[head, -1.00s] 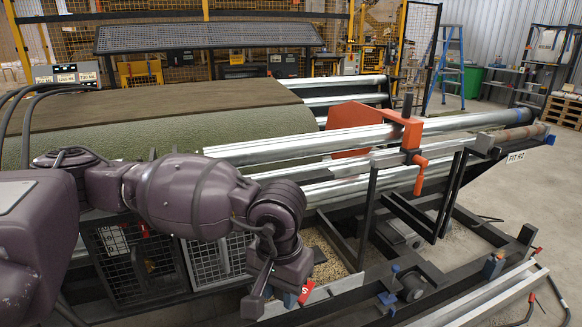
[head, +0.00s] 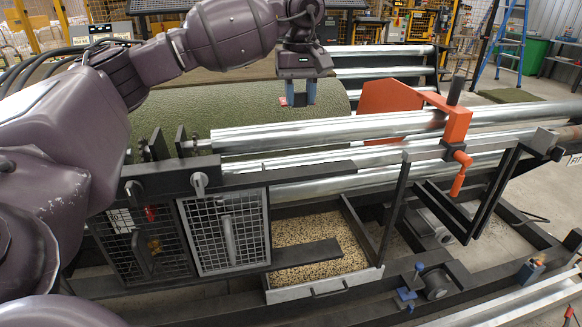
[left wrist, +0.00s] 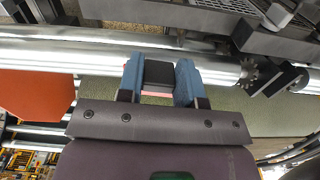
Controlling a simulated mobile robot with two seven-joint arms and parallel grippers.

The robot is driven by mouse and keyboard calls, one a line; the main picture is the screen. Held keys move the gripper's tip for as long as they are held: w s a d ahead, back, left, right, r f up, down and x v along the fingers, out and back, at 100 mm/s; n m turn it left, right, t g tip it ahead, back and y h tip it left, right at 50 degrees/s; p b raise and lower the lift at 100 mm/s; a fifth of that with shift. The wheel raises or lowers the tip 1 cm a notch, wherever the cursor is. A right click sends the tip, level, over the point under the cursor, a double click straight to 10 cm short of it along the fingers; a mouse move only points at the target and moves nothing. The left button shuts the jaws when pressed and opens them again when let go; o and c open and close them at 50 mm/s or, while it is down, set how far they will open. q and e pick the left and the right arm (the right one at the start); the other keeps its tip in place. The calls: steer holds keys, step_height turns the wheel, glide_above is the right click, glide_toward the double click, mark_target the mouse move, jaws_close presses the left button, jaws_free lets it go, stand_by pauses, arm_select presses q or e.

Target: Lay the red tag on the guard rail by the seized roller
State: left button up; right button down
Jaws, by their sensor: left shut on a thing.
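My left gripper (head: 297,97) hangs fingers-down in front of the green turf roll, behind the nearest rollers. It is shut on the red tag, which shows as a small red patch (head: 283,101) at its fingertips. In the left wrist view, the blue fingers (left wrist: 158,82) flank a dark piece, with a thin pinkish-red strip (left wrist: 157,94) of the tag below it. Long shiny rollers (head: 330,133) run across the frame; which one is seized I cannot tell. A dark rail (head: 300,174) runs in front of them, perhaps the guard rail. My right gripper is not in view.
The turf roll (head: 215,110) fills the space behind the rollers. An orange plate (head: 392,97) and orange clamp (head: 457,125) stand to the right. A tray of pellets (head: 318,240) and mesh doors (head: 225,230) are below. The air above the right-hand rollers is clear.

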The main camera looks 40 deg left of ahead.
mark_target(296, 106)
arm_select(q)
steer(key=shift+w+a+r+n, duration=0.3)
steer(key=shift+a+r, duration=0.45)
steer(key=shift+r, duration=0.1)
step_height(296, 106, down, 20)
steer(key=shift+r, duration=0.15)
steer(key=o, duration=0.9)
step_height(296, 106, up, 12)
steer(key=shift+r, duration=0.1)
stand_by(0.5)
